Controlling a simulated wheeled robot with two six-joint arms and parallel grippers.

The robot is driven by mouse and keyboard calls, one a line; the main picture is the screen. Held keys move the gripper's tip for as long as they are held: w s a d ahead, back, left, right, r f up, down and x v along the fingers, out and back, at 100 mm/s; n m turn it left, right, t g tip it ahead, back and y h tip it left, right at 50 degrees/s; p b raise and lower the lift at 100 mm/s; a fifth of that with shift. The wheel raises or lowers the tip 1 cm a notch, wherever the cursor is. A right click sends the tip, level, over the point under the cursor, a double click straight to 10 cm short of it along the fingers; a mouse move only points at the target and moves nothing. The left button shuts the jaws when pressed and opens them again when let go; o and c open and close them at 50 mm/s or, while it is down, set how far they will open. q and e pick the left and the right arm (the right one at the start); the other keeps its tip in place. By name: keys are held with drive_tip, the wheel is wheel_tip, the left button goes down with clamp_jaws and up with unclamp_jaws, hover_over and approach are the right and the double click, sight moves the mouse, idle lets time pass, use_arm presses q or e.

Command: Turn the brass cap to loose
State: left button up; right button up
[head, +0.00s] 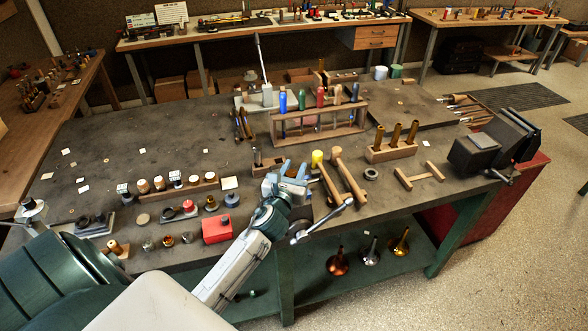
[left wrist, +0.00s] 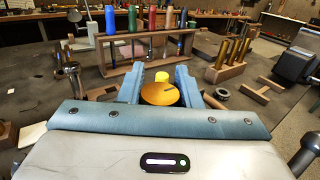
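My left gripper (head: 291,169) reaches over the front edge of the middle bench, its two blue fingers apart. In the left wrist view, a round golden-brass disc with a dark mark, which looks like the brass cap (left wrist: 160,95), sits between the fingers (left wrist: 158,80). It fills the gap and looks close to both fingers, but I cannot tell whether they press on it. A smaller yellow piece (left wrist: 162,76) shows just beyond it. In the head view the cap is hidden by my gripper. My right gripper is in neither view.
A metal bar handle (head: 322,222) sticks out at the bench front. A tool rack (head: 317,133) stands behind; a red box (head: 217,229) is at the left.

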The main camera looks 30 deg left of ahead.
use_arm(q)
drive_tip(key=shift+c, duration=1.4)
drive_tip(key=shift+y, duration=0.3)
drive_tip(key=n+g+y+b, duration=0.1)
drive_tip(key=n+y, duration=0.1)
drive_tip(key=y, duration=0.1)
drive_tip(key=shift+s+a+f+n+g+b, duration=0.1)
drive_tip(key=shift+a+f+n+g+b, duration=0.05)
drive_tip(key=shift+n+g+b, duration=0.25)
drive_tip(key=n+g+y, duration=0.1)
drive_tip(key=y, duration=0.1)
drive_tip(key=n+g+y+b, duration=0.1)
drive_tip(key=y, duration=0.1)
drive_tip(key=shift+s+a+n+g, duration=0.1)
drive_tip(key=shift+a+n+g, duration=0.1)
drive_tip(key=shift+n+g, duration=0.15)
drive_tip(key=n+g+y, duration=0.3)
drive_tip(key=g, duration=0.1)
drive_tip(key=shift+s+a+n+b, duration=0.25)
drive_tip(key=shift+b, duration=0.1)
drive_tip(key=shift+s+a+n+g+y, duration=0.15)
drive_tip(key=shift+n+g+y, duration=0.35)
drive_tip(key=shift+n+g, duration=0.6)
drive_tip(key=shift+s+d+n+g+y, duration=0.15)
drive_tip(key=shift+n+g+y, duration=0.4)
drive_tip(key=shift+g, duration=0.9)
drive_tip(key=shift+a, duration=0.1)
